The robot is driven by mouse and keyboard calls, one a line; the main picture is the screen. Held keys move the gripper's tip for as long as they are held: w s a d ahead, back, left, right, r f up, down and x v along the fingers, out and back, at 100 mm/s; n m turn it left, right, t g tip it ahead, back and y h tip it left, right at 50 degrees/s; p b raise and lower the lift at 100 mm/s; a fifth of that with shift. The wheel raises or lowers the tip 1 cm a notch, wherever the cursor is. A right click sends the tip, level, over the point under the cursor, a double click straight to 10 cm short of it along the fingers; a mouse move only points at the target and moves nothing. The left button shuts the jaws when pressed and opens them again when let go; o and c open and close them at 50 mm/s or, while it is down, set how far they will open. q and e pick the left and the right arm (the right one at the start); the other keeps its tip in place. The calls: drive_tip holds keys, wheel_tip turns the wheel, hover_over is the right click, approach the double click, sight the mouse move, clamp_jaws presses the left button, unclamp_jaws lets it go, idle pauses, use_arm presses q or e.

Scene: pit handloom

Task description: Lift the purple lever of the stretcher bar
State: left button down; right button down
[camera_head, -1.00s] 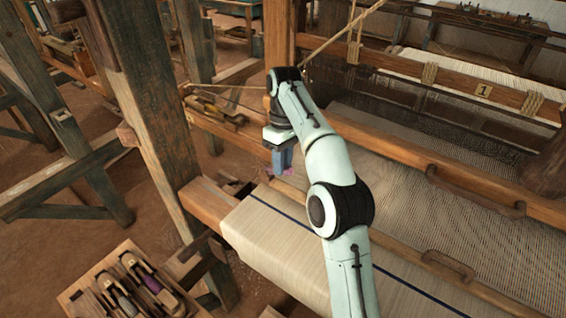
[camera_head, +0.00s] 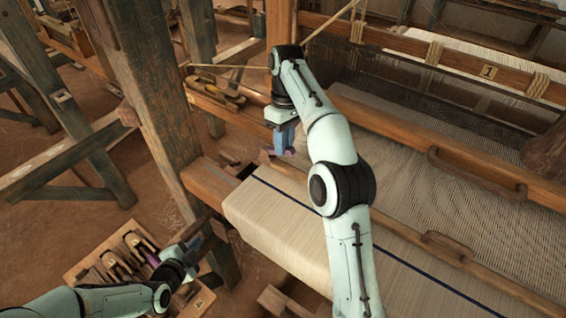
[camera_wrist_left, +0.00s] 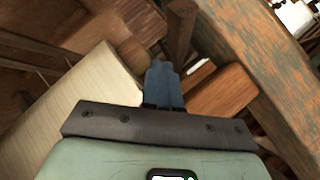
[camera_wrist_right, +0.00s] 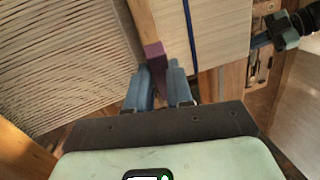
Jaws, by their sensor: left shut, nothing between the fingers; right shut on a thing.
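The purple lever (camera_wrist_right: 155,55) lies between the fingers of my right gripper (camera_wrist_right: 157,88) in the right wrist view. It sits at the near end of the wooden stretcher bar (camera_wrist_right: 142,18), beside the cloth (camera_wrist_right: 220,40). In the head view my right gripper (camera_head: 284,142) is at the cloth's left corner, with a bit of purple (camera_head: 266,155) showing; the fingers hide much of the lever. My left gripper (camera_head: 193,243) is shut and empty, above the area left of the cloth roll. Its blue fingers meet in the left wrist view (camera_wrist_left: 163,85).
A wooden tray (camera_head: 88,266) with shuttles lies at the lower left, partly behind my left arm. A thick loom post (camera_head: 150,90) stands left of my right gripper. Handled wooden beams (camera_head: 440,170) cross the warp at right.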

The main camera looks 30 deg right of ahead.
use_arm(q)
drive_tip(key=d+r+m+t+h, duration=0.1)
drive_tip(key=d+r+m+h, duration=0.25)
drive_tip(key=r+m, duration=0.4)
drive_tip(key=d+r+m+t+h, duration=0.15)
drive_tip(key=d+r+m, duration=0.3)
drive_tip(key=r, duration=0.55)
drive_tip(key=s+d+r+m+g+h, duration=0.1)
drive_tip(key=s+d+m+g, duration=0.1)
drive_tip(key=m, duration=0.1)
drive_tip(key=s+d+r+m+g+h, duration=0.1)
drive_tip(key=s+d+m+g, duration=0.1)
drive_tip(key=s+m, duration=0.1)
drive_tip(key=s+d+r+m+g+h, duration=0.1)
drive_tip(key=s+d+m+g, duration=0.2)
drive_tip(key=shift+s+r, duration=0.1)
drive_tip(key=shift+s, duration=0.1)
drive_tip(key=shift+s+d+m, duration=0.1)
drive_tip(key=shift+d+m, duration=0.2)
drive_tip(key=x, duration=0.9)
drive_tip(key=shift+d, duration=0.35)
drive_tip(key=shift+w+d+r, duration=0.3)
drive_tip(key=shift+w+d, duration=0.15)
drive_tip(key=shift+w, duration=0.15)
drive_tip(key=shift+w+d+r, duration=0.25)
drive_tip(key=shift+w+d, duration=0.15)
drive_tip(key=shift+w, duration=0.25)
drive_tip(key=shift+w+d+r, duration=0.2)
drive_tip(key=shift+w+d, duration=0.05)
